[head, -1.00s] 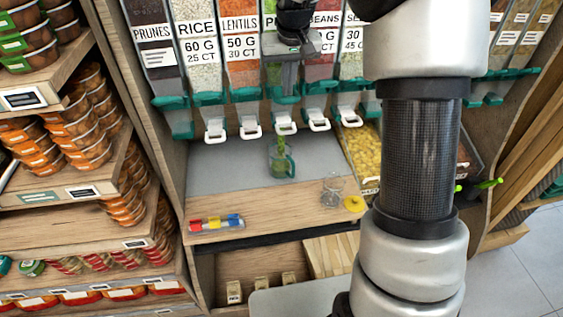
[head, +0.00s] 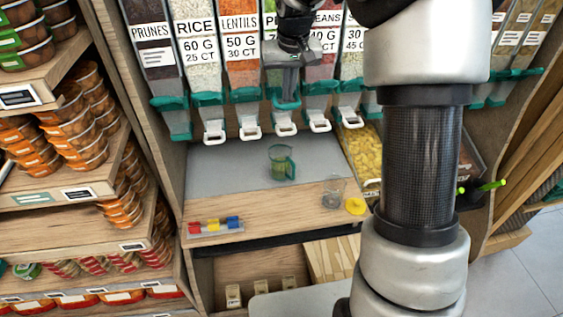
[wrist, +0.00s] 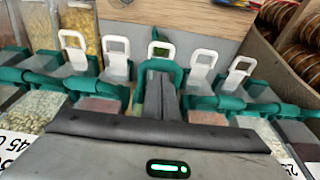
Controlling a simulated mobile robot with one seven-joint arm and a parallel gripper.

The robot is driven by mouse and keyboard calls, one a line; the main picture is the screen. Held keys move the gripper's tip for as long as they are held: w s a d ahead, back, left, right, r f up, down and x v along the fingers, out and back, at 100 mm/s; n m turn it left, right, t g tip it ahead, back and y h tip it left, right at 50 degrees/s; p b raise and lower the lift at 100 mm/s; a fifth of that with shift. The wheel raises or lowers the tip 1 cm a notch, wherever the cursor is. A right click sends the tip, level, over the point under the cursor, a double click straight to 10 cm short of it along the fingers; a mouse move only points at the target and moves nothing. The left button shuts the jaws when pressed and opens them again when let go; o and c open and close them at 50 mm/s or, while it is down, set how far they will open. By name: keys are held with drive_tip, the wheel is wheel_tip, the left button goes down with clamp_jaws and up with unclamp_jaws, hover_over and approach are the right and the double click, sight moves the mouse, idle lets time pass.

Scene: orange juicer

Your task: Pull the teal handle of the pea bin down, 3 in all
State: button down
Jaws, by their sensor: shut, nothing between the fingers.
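The pea bin is behind my gripper in the head view, between the lentil and bean bins, its label mostly hidden. Its teal handle (head: 286,103) is a loop; it also shows in the wrist view (wrist: 177,73). My gripper (head: 287,92) is shut and empty. Its fingertips (wrist: 160,72) are at the teal loop and seem to reach inside it; I cannot tell whether they touch it. A white spout loop (head: 285,129) hangs below. A teal-handled clear cup (head: 281,164) with green contents stands on the grey shelf under the bin.
Neighbouring bins have similar teal handles (head: 246,95) close on both sides. A clear glass (head: 333,191), a yellow lid (head: 355,206) and coloured blocks (head: 215,225) lie near the wooden front edge. A yellow-filled tray (head: 362,150) is right of the cup.

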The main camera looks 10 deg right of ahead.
drive_tip(key=shift+p+v, duration=1.2)
drive_tip(key=shift+v, duration=0.1)
drive_tip(key=shift+w+r+p, duration=0.1)
drive_tip(key=shift+r+p, duration=0.55)
drive_tip(key=shift+r, duration=0.2)
drive_tip(key=shift+w+r+p, duration=0.15)
drive_tip(key=shift+r+p, duration=0.5)
drive_tip(key=shift+r, duration=0.2)
drive_tip(key=s+r+p, duration=0.1)
drive_tip(key=s+r, duration=0.3)
drive_tip(key=r, duration=0.1)
drive_tip(key=shift+p, duration=0.35)
drive_tip(key=shift+r, duration=0.1)
drive_tip(key=s+r+t, duration=0.1)
drive_tip(key=s+r, duration=0.2)
drive_tip(key=s, duration=0.5)
drive_tip(key=s+r, duration=0.3)
drive_tip(key=s, duration=0.4)
drive_tip(key=s+f+t, duration=0.1)
drive_tip(key=s+f, duration=0.1)
drive_tip(key=s, duration=1.2)
drive_tip(key=shift+f+t, duration=0.3)
drive_tip(key=shift+f, duration=0.05)
